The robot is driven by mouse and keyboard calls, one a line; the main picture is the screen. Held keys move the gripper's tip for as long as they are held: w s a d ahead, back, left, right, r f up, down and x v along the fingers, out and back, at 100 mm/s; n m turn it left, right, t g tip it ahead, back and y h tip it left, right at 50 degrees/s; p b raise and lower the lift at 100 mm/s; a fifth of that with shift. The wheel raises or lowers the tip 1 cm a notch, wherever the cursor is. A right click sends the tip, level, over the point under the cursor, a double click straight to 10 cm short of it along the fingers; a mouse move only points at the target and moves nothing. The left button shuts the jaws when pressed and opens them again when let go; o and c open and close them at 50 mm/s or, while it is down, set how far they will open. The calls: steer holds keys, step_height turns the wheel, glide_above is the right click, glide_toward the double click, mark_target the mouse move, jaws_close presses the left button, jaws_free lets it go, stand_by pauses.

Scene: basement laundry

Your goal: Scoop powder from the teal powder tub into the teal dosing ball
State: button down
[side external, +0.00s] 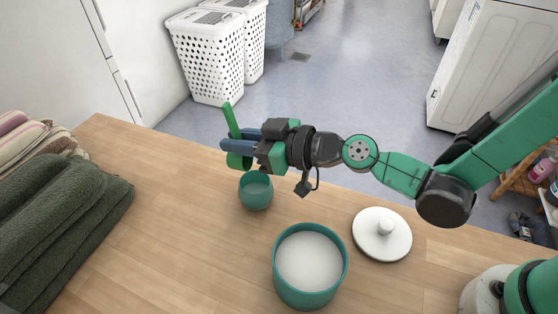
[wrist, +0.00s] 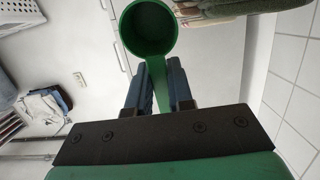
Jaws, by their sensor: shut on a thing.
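My gripper (side external: 234,140) is shut on the handle of a green scoop (side external: 231,119). In the wrist view the handle runs between my gripper's two blue fingers (wrist: 163,76), and the round cup of the scoop (wrist: 149,28) shows a green inside with no white powder visible. In the side view the cup is partly hidden and appears just above and left of the teal dosing ball (side external: 256,198); the exact gap is unclear. The dosing ball stands open on the counter. The teal powder tub (side external: 309,297) stands open in front, holding white powder (side external: 309,260).
A white knobbed lid (side external: 382,243) lies right of the tub on the wooden counter (side external: 180,210). Folded green towels (side external: 65,225) fill the left end. White laundry baskets (side external: 207,55) stand on the floor beyond. The counter between towels and tub is clear.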

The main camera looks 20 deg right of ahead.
mark_target(234, 123)
steer(key=shift+r, duration=0.1)
steer(key=r+g+h, duration=0.1)
steer(key=g+h, duration=0.2)
steer(key=shift+r, duration=0.35)
step_height(234, 123, up, 2)
steer(key=g+h, duration=0.4)
steer(key=shift+r, duration=0.1)
stand_by(0.4)
